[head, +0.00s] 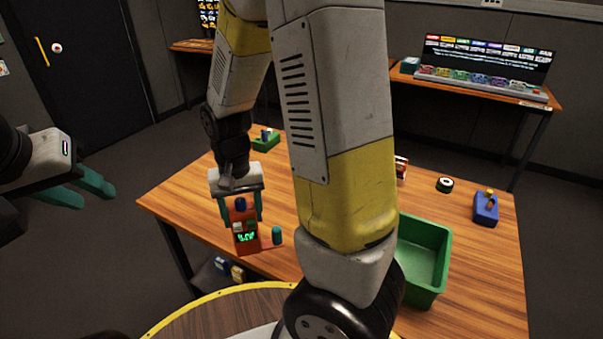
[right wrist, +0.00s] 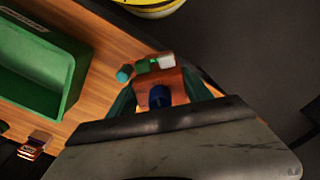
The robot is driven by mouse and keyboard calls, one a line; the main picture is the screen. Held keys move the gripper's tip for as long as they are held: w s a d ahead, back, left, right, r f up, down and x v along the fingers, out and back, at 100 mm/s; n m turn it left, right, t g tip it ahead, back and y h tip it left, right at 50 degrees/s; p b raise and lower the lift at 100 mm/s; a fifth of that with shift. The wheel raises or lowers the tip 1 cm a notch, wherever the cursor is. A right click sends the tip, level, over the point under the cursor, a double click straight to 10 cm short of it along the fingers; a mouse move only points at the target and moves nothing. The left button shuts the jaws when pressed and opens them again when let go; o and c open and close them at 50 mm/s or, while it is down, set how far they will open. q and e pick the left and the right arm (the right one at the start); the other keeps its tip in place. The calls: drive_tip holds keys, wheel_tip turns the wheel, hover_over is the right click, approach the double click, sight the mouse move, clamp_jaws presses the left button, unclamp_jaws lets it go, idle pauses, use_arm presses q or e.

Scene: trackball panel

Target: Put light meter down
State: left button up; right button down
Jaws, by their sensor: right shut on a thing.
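The light meter (head: 246,243) appears to be the orange device with a green lit display, a blue knob and small white and green buttons. My right gripper (head: 240,208) is shut on it, with teal fingers on both sides of its upper part, at the table's front left. The right wrist view also shows the orange meter (right wrist: 163,80) between the fingers. Whether its bottom touches the table is unclear. A teal cylinder (head: 277,235) stands beside it on an orange part. My left gripper (head: 84,190) is empty with fingers apart, left of the table.
A green bin (head: 448,262) stands on the wooden table (head: 180,200), partly behind my right arm. Table surface left of the meter is clear.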

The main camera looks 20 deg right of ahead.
drive_tip(key=w+d+f, duration=0.2)
drive_tip(key=w, duration=0.6)
drive_tip(key=w+d+f, duration=0.2)
drive_tip(key=w+f, duration=0.1)
drive_tip(key=w, duration=0.5)
drive_tip(key=shift+d, duration=0.3)
drive_tip(key=shift+f, duration=0.15)
drive_tip(key=shift+c, duration=2.2)
unclamp_jaws()
